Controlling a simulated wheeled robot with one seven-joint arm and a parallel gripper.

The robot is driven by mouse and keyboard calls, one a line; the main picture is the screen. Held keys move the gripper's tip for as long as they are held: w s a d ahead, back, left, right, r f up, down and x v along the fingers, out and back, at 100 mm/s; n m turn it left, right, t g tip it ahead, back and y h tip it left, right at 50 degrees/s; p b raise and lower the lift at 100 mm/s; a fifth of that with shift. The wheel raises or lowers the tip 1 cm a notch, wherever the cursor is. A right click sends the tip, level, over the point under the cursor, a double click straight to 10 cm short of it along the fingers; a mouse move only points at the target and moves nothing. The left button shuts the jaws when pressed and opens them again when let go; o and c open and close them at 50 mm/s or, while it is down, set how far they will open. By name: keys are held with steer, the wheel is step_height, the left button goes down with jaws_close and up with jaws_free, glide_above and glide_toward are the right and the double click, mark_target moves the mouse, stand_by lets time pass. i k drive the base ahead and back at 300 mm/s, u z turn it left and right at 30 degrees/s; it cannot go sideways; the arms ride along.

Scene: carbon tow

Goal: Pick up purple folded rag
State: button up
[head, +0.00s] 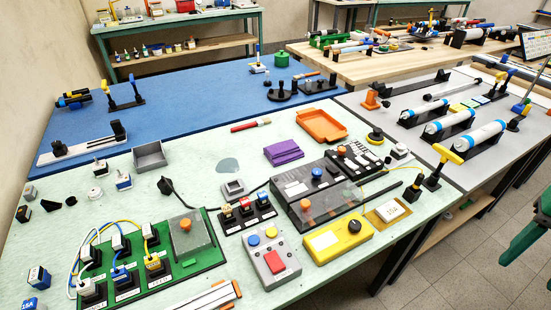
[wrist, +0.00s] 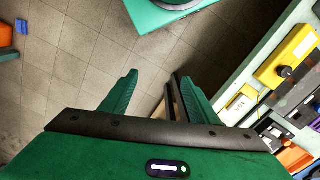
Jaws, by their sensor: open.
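The purple folded rag (head: 284,152) lies flat on the pale green tabletop (head: 215,143), near the middle of the head view. It lies left of the orange tray and behind the dark control box. Green parts at the right edge of the head view look like my arm.
An orange tray (head: 323,125), a dark control box (head: 318,195), a yellow box (head: 337,238) and a grey button box (head: 271,259) stand near the rag. A red-handled brush (head: 251,125) lies behind it. Tabletop left of the rag is fairly clear.

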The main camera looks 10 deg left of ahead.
mark_target(278, 154)
steer(key=u, duration=1.9)
steer(key=k, duration=0.8)
steer(key=z, duration=0.7)
steer(key=i, duration=1)
